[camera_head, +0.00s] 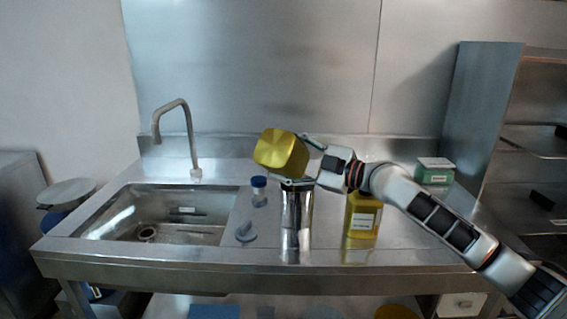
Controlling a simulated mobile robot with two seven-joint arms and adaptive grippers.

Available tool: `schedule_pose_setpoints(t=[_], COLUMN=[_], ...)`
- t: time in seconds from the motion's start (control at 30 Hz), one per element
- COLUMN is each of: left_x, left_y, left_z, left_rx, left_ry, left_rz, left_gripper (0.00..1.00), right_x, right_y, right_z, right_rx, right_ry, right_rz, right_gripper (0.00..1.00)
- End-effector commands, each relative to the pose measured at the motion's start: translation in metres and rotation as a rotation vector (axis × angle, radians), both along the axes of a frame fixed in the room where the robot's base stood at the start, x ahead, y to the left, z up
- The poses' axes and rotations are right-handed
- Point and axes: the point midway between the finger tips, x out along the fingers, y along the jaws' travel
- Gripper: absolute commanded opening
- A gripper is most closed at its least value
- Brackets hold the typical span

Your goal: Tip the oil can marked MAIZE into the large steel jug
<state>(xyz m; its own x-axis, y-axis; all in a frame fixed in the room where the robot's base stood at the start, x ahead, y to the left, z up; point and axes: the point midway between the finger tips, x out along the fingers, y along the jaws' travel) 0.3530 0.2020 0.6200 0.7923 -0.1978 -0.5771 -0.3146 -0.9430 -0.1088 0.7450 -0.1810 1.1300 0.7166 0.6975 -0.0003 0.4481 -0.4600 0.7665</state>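My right gripper (301,162), on the arm from the right, is shut on a gold oil can (280,152). The can is tilted and held above the large steel jug (297,222). No label shows on its visible faces, so I cannot read its marking. The jug stands upright on the steel counter; the can and gripper hide part of its top. A second yellow can (361,215) stands upright on the counter right of the jug, with a pale label too small to read. My arm covers its top. I cannot see any flow of oil. My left gripper is not in view.
A small blue-lidded jar (259,190) and a small grey-blue item (245,232) stand left of the jug. A sink (190,236) with a tall tap (190,140) fills the left counter. A green-and-white box (435,172) sits at the back right, near steel shelves (480,110).

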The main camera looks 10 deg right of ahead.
Motion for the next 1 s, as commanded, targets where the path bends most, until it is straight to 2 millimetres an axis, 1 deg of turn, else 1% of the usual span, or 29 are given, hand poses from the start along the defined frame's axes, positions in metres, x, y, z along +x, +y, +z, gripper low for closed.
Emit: schedule_pose_setpoints(t=[0.3, 0.6, 1.0], left_x=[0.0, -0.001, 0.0], left_y=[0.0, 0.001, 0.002], left_z=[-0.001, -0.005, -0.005], left_rx=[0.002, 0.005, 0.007], left_ry=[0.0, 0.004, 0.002], left_rz=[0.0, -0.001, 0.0], left_gripper=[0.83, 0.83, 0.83], right_x=[0.008, 0.016, 0.022], right_y=[-0.008, -0.017, -0.022], right_z=[0.009, 0.014, 0.018], right_rx=[0.122, 0.233, 0.31], right_ry=[0.114, 0.222, 0.297], right_rz=[0.0, 0.001, 0.001], right_gripper=[0.3, 0.3, 0.3])
